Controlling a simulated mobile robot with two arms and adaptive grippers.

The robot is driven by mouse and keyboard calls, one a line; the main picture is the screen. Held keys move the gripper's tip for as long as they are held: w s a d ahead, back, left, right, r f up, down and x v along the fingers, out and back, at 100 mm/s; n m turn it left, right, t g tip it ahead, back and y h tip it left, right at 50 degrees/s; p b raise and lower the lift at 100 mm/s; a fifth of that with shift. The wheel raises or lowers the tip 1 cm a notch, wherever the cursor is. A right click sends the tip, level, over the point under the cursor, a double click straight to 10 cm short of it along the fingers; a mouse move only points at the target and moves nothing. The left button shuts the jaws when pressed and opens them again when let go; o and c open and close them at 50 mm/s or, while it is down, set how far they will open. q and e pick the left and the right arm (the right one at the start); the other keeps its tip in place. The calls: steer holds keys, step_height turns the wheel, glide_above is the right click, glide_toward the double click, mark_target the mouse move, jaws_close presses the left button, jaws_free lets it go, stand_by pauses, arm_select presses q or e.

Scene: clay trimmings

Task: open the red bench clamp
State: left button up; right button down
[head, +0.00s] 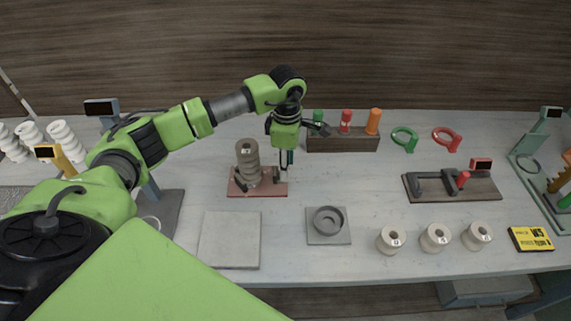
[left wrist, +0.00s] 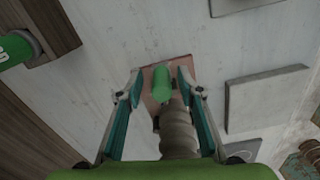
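A red base plate (head: 262,190) lies on the bench left of centre, with dark clamp-like parts and a stack of clay spools (head: 248,163) on it. The plate also shows in the left wrist view (left wrist: 181,72). A green cylinder (left wrist: 162,82), apparently a handle, stands at the plate between my fingers. My left gripper (head: 285,172) points down over the plate's right side, fingers apart on either side of the green cylinder in the left wrist view (left wrist: 157,86). At right, a dark clamp (head: 435,185) has a red knob (head: 463,179) and red-framed display. My right gripper is out of view.
A rack (head: 343,140) with green, red and orange handles stands behind my gripper. A grey slab (head: 230,240) and a round dish on a square plate (head: 328,238) lie in front. Several spools (head: 435,238) stand at front right.

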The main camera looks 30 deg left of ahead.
arm_select(q)
steer(key=shift+a+r, duration=0.1)
steer(key=shift+r, duration=0.05)
step_height(320, 180, up, 12)
stand_by(0.4)
steer(key=shift+s+f, duration=0.1)
steer(key=shift+f, duration=0.15)
